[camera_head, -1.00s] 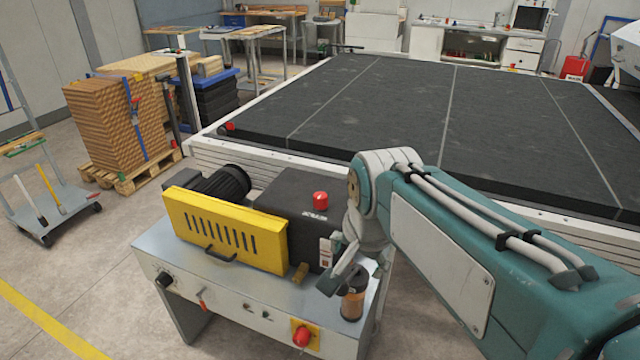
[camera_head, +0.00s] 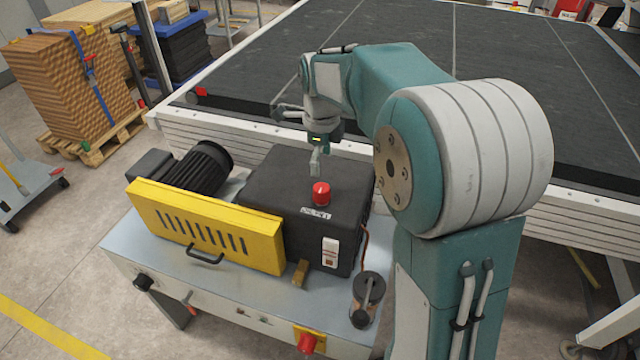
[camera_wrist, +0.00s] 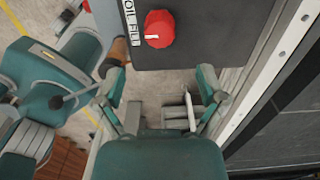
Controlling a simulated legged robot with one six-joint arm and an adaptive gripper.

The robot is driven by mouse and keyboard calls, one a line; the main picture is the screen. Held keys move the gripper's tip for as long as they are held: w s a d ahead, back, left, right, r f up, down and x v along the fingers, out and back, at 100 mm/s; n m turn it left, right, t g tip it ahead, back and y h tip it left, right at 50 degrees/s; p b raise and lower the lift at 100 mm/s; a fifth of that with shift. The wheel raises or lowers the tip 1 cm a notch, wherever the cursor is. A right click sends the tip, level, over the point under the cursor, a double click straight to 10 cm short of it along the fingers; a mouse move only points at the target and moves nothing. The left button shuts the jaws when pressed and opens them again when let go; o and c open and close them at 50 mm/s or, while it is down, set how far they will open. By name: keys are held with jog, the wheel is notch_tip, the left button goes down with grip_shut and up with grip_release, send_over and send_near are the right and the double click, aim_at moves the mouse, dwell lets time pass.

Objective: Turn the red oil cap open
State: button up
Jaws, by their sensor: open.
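The red oil cap (camera_head: 321,193) sits on top of the black box (camera_head: 270,185), behind a white label. In the wrist view the red cap (camera_wrist: 159,29) is at the upper middle, beside the "OIL FILL" label (camera_wrist: 130,20). My gripper (camera_head: 315,160) hangs pointing down, close behind the cap in the head view. In the wrist view my gripper (camera_wrist: 162,78) is open, its two fingers spread apart with nothing between them. The cap lies beyond the fingertips and is not touched.
The yellow guard (camera_head: 205,228) and black motor (camera_head: 205,165) are left of the box. A dark-topped oil can (camera_head: 367,295) stands right of the box's front. A red knob (camera_head: 307,343) is on the bench front. The large black-topped table (camera_head: 250,95) lies behind.

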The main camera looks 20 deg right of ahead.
aim_at(321, 187)
notch_tip(321, 187, down, 9)
jog(key=shift+f, duration=0.15)
jog(key=c, duration=1.1)
